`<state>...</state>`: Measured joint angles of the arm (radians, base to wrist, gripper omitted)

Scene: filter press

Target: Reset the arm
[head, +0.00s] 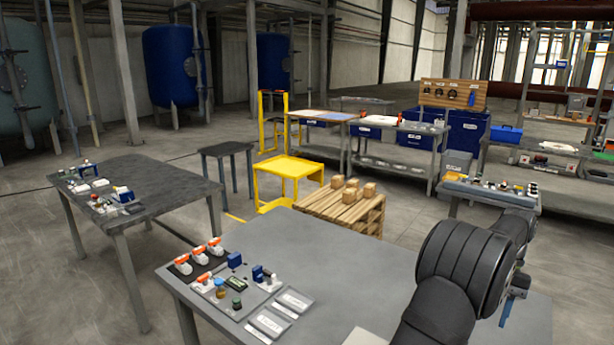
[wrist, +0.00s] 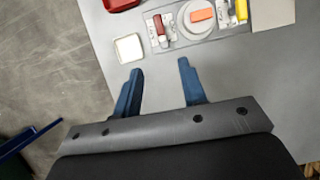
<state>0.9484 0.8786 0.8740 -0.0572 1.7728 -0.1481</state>
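My gripper (wrist: 160,67) shows in the wrist view with its two blue fingers spread apart and nothing between them. The fingers are over a grey table top (wrist: 240,95), short of the parts at the top of the picture. In the head view my dark arm reaches in from the lower right; I cannot make out the fingertips there.
In the wrist view, a white square dish (wrist: 128,48), a red part (wrist: 119,4) and an orange-topped round part (wrist: 201,16) lie near the gripper. In the head view, a near table (head: 330,262) holds valves and panels. A pallet with boxes (head: 343,208) stands behind.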

